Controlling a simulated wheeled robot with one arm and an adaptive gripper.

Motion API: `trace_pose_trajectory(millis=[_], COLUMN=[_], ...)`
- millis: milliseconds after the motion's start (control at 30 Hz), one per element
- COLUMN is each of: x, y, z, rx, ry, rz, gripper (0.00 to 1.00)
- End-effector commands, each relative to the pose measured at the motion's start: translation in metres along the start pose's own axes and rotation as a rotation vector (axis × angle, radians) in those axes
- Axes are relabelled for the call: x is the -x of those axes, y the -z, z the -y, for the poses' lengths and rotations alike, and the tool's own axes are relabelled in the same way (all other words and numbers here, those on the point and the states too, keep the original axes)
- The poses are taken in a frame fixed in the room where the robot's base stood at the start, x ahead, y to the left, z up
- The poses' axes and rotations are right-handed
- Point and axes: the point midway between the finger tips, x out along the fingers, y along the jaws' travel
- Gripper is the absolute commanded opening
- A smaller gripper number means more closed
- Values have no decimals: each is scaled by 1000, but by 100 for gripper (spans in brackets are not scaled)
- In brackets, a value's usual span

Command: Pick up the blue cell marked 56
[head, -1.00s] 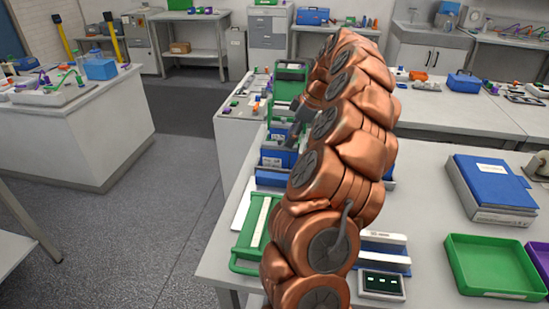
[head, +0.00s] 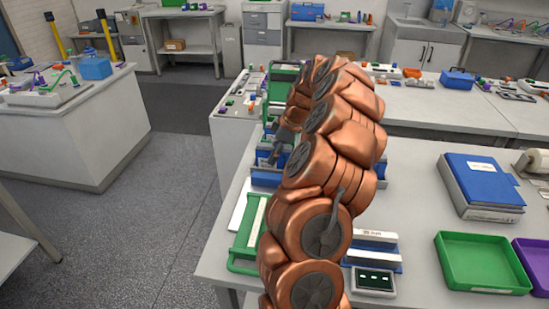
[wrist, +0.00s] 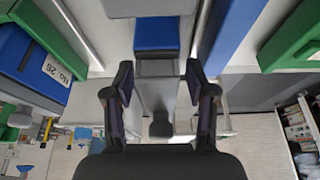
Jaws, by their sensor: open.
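In the wrist view my gripper (wrist: 158,85) is open, with its two dark fingers well apart. A blue block (wrist: 157,35) with grey above and below it shows beyond and between the fingertips; no marking is readable on it, and nothing is held. A larger blue body (wrist: 28,62) with a white number label stands at the left in a green frame; its label is tilted and I cannot read it surely. In the head view my gripper (head: 277,150) is partly hidden by my copper arm, near blue units on the bench. I cannot single out the cell marked 56.
Green-handled racks (head: 247,235) stand at the bench's left edge. A small meter with a dark display (head: 373,280), a green tray (head: 483,262), a purple tray (head: 535,262) and a blue-topped box (head: 483,180) are to the right. Bare bench lies between them.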

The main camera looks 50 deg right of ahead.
Motion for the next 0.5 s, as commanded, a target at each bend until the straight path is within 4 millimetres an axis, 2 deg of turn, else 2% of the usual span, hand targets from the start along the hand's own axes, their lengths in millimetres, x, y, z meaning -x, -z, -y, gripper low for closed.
trace_pose_trajectory(millis=[167,500], x=[0,0], y=[0,0], z=[0,0], rx=[0,0], ry=[-1,-1], rz=[0,-1], gripper=[56,21])
